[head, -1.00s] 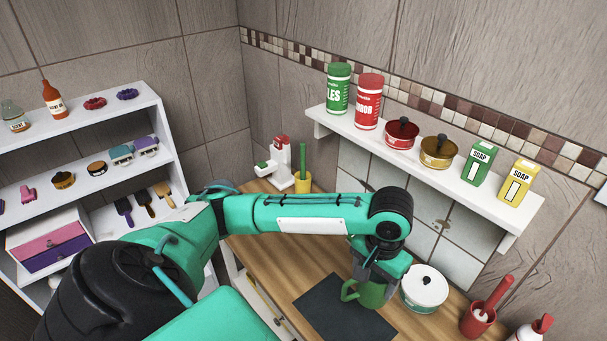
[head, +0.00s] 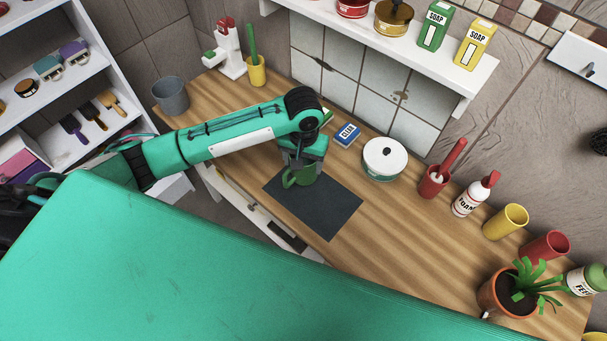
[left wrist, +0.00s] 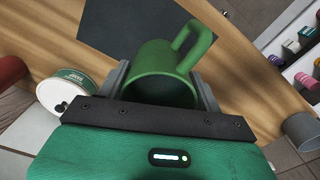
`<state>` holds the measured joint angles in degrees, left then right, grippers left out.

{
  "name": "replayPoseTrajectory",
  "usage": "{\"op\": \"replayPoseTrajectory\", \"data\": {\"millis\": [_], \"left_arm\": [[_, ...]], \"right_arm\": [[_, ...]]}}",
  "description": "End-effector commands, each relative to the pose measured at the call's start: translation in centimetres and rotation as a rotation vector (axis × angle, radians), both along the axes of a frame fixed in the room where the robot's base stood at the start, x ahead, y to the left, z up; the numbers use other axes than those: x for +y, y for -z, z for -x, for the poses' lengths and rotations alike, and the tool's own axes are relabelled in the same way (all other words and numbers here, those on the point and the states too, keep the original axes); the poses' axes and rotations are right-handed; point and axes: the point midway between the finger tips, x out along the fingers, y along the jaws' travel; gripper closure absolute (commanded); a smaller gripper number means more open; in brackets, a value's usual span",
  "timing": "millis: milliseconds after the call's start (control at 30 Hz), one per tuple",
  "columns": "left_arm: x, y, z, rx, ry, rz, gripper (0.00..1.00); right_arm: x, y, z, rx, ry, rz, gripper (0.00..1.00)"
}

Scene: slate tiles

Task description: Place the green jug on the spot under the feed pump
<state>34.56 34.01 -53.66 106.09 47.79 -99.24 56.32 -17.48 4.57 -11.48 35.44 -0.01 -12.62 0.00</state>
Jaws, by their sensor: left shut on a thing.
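The green jug (head: 300,178) is held in my left gripper (head: 303,160), over the upper left part of a dark mat on the counter. I cannot tell whether its base touches the mat. In the left wrist view the jug (left wrist: 166,62) lies between the two fingers of the gripper (left wrist: 163,88), its handle towards the upper right. A white bottle with a green top (head: 584,279), cut off at the right edge, has letters like "FEE". A white stand with red and green parts (head: 232,52) is at the back left. I cannot tell which is the feed pump. My right gripper is not in view.
The dark mat (head: 325,212) lies on the wooden counter (head: 385,225). A white lidded pot (head: 383,160) and blue box (head: 347,134) stand near the jug. A red cup (head: 433,182), foam bottle (head: 467,196) and potted plant (head: 510,293) stand to the right. A grey bucket (head: 171,95) is left.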

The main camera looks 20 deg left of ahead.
Motion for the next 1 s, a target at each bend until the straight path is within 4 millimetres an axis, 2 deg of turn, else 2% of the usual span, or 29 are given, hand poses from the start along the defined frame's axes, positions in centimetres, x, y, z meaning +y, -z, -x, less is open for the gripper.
{"op": "replayPoseTrajectory", "data": {"millis": [100,333,600,1000], "left_arm": [[0.0,2.1,0.0,0.001,0.000,0.000,0.67],[0.0,4.2,0.0,-0.001,-0.001,0.000,0.67],[0.0,7.7,0.0,-0.001,0.000,0.000,0.67],[0.0,8.3,0.0,-0.001,0.000,0.001,0.67]], "right_arm": [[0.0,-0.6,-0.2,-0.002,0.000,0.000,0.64],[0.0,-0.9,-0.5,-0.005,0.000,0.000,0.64],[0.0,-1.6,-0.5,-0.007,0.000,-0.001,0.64],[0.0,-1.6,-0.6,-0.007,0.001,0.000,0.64]]}}
